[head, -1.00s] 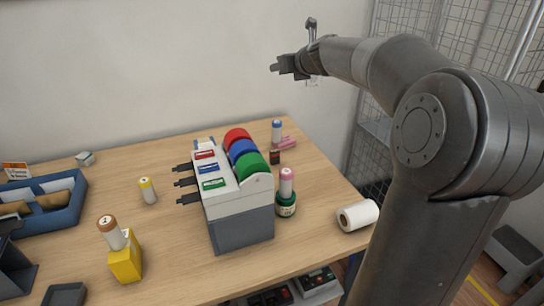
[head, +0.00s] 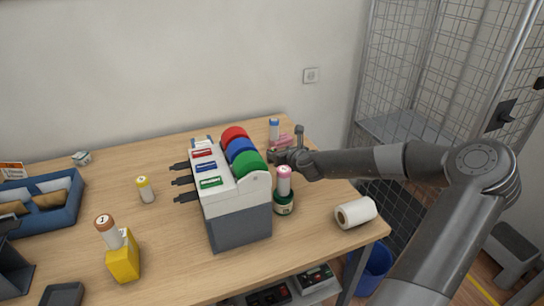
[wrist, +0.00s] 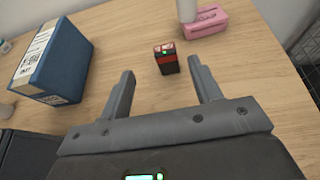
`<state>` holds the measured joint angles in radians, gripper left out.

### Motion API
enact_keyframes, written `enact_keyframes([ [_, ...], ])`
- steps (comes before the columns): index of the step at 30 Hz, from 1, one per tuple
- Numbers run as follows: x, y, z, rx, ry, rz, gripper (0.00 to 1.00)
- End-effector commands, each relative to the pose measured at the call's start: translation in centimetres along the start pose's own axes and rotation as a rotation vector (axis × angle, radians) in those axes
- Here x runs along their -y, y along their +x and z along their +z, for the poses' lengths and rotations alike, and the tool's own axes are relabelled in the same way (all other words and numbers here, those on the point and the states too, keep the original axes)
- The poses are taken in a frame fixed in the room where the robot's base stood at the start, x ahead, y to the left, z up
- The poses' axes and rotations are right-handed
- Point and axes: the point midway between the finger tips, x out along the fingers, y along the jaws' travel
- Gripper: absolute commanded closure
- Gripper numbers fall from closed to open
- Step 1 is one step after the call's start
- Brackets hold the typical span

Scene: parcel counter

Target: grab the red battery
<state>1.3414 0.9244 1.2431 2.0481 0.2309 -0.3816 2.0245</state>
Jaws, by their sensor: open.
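The red battery (wrist: 167,60) is a small block with a red body and black parts. It stands on the wooden counter in the wrist view, just beyond and between my fingertips. My gripper (wrist: 161,68) is open and empty, its two dark fingers pointing toward the battery with a gap on either side. In the head view my gripper (head: 275,156) is low over the counter's back right part, behind the dispenser, and it hides the battery there.
A pink block (wrist: 208,20) and a white-blue bottle (head: 274,130) are just beyond the battery. A blue box (wrist: 55,55) stands left of it.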

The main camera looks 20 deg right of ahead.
Motion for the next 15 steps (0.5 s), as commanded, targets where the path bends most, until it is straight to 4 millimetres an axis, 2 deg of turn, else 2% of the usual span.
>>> enact_keyframes([
  [4,0.0,0.7,-1.3,-0.001,0.000,0.001,0.42],
  [15,0.0,5.2,-1.4,0.000,0.000,0.001,0.42],
])
